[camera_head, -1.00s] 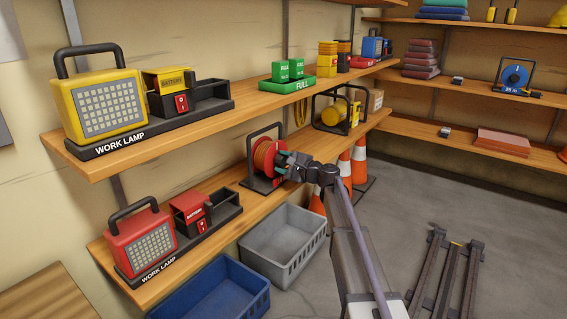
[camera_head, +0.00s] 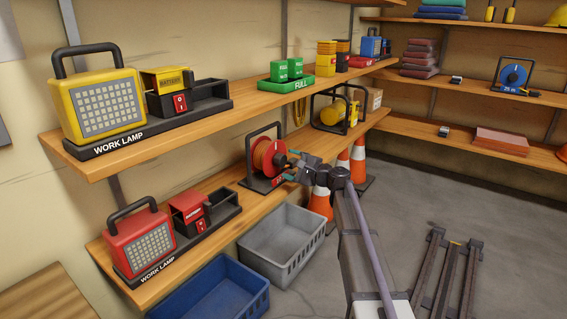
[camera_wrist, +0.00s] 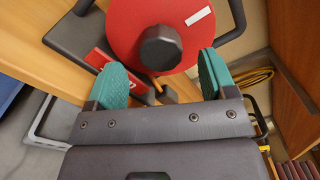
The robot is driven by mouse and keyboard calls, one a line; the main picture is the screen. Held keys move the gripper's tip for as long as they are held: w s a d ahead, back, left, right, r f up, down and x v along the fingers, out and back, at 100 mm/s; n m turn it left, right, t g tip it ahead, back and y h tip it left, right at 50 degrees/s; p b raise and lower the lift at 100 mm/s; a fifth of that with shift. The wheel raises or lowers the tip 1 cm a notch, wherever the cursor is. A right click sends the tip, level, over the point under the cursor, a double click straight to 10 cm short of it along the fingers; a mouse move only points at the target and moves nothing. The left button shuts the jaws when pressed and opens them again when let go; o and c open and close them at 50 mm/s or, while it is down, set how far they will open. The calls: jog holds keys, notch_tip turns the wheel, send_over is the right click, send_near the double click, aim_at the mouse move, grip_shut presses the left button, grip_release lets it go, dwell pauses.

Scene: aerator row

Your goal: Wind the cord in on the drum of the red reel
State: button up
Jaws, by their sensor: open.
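The red reel (camera_head: 277,153) stands upright in a black frame on the lower left shelf. Its drum carries orange cord (camera_head: 260,153). In the wrist view its red side disc (camera_wrist: 195,38) faces me, with a dark knob (camera_wrist: 160,47) sticking out and a white label above. A short orange piece of cord (camera_wrist: 157,84) shows below the knob, near a dark block. My gripper (camera_head: 291,166) is open and empty in front of the reel. In the wrist view its teal fingers (camera_wrist: 165,75) are spread, with the knob between and beyond their tips; contact cannot be told.
A grey crate (camera_head: 283,262) and a blue crate (camera_head: 262,302) stand below the shelf.

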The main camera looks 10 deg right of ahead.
jog(key=v, duration=0.7)
